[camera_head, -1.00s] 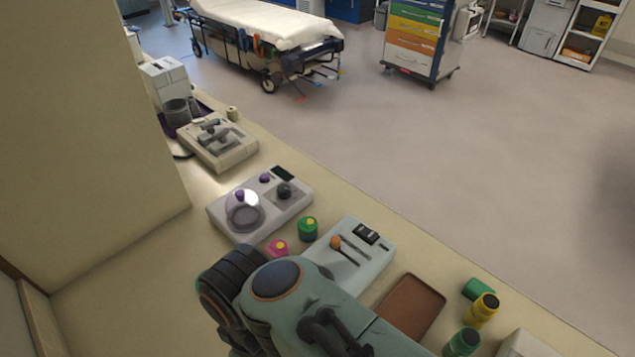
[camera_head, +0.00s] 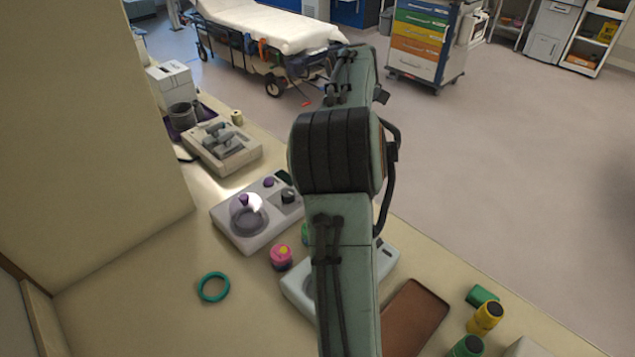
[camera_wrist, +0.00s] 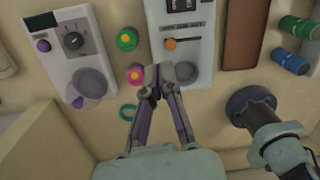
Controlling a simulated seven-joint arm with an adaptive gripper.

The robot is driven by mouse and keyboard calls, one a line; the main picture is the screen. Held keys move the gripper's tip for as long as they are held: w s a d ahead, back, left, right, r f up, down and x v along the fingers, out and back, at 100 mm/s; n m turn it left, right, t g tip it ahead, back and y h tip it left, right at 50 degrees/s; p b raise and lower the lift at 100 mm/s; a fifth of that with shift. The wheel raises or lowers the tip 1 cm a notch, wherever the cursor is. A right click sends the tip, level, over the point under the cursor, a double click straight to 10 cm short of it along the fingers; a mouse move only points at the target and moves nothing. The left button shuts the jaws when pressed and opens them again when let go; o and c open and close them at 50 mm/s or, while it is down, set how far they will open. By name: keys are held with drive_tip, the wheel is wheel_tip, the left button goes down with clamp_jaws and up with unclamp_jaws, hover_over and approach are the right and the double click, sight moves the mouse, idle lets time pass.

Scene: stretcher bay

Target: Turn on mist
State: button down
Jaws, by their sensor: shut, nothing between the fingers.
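A pale device (camera_head: 235,234) with a clear dome, a purple-knobbed lid, a purple button and a dark dial (camera_head: 289,195) sits on the counter. In the wrist view its dial (camera_wrist: 73,41) shows at upper left. I cannot read which one is marked mist. My gripper (camera_wrist: 157,90) is shut and empty, over the counter by the second device's near end, beside a pink bottle (camera_wrist: 134,73). The head view hides it.
A green bottle (camera_wrist: 127,39) stands between the two devices. A teal ring (camera_head: 213,288) lies on bare counter. A brown tray (camera_head: 418,312) and yellow and green bottles are at right. A third device (camera_head: 222,148) with grey parts stands farther back.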

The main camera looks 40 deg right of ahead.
drive_tip(key=s+d+f+m+g, duration=0.1)
drive_tip(key=s+d+f, duration=0.3)
drive_tip(key=s+f, duration=0.1)
drive_tip(key=shift+m+y, duration=0.3)
drive_tip(key=shift+y, duration=0.1)
drive_tip(key=shift+f, duration=0.2)
drive_tip(key=f, duration=0.4)
drive_tip(key=s+f, duration=0.1)
drive_tip(key=f, duration=0.4)
drive_tip(key=s+f, duration=0.1)
drive_tip(key=f, duration=0.3)
drive_tip(key=shift+f, duration=0.3)
